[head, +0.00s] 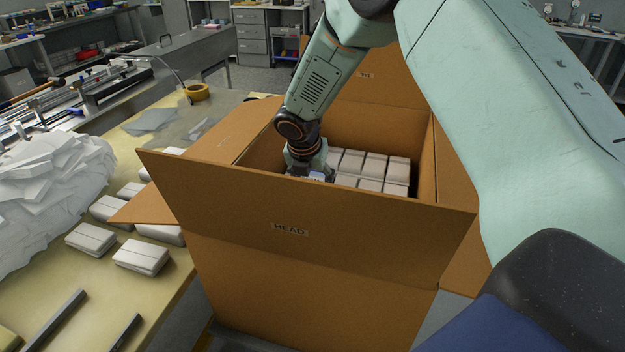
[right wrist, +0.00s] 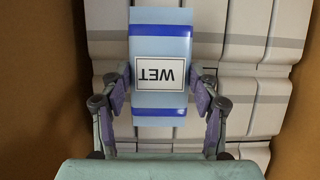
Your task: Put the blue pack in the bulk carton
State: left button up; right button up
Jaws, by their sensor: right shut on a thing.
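The blue pack (right wrist: 160,42) is light blue with darker blue bands and a white label reading WET. In the right wrist view it sits between the fingers of my right gripper (right wrist: 160,88), which is shut on it. The bulk carton (head: 330,212) is a large open brown box. In the head view my right gripper (head: 308,172) reaches down inside it at the left, and the front flap hides its fingertips and most of the pack. White packs (head: 372,165) lie in rows in the carton, below and beside the blue pack; whether it touches them I cannot tell. My left gripper is not in view.
The carton's front flap (head: 290,229) stands up, with side flaps spread outward. Carton walls are close on both sides.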

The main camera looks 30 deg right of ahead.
jog(key=shift+r+p, duration=0.1)
jog(key=shift+p, duration=0.8)
dwell(0.6)
jog(key=shift+f, duration=0.35)
dwell(0.3)
jog(key=shift+f+b, duration=0.35)
jog(key=shift+b, duration=0.05)
jog(key=shift+f+b, duration=0.35)
jog(key=shift+f, duration=0.3)
jog(key=shift+f+p, duration=0.15)
jog(key=shift+p, duration=0.15)
dwell(0.3)
jog(key=o, duration=0.9)
